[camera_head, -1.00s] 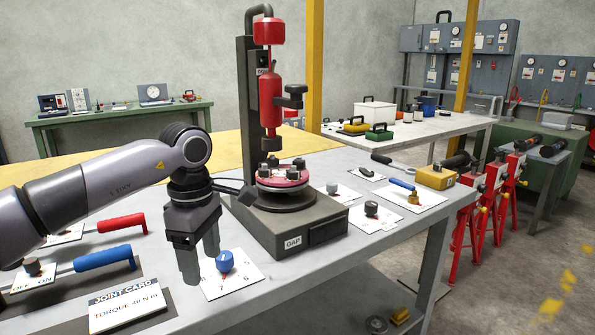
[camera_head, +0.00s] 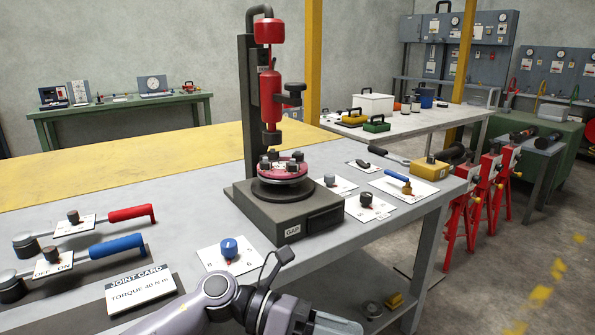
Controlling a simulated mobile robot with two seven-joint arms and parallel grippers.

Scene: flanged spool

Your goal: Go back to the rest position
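My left gripper (camera_head: 338,324) is low at the bottom edge of the head view, pointing right, in front of the bench's near edge. Its fingers are seen side-on and partly cut off by the frame, so their gap is unclear. I see nothing held in it. My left arm comes in from the bottom, left of the gripper. The flanged spool (camera_head: 283,177), with a reddish face and dark bolts, sits on the press base (camera_head: 312,218) beneath the red press head. My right gripper is out of view.
The blue knob (camera_head: 228,247) stands on a white dial card near my arm. A joint card (camera_head: 140,291), red-handled (camera_head: 130,213) and blue-handled (camera_head: 118,246) tools lie left. Small parts on cards lie right of the press. Red stands (camera_head: 465,215) are beyond the bench.

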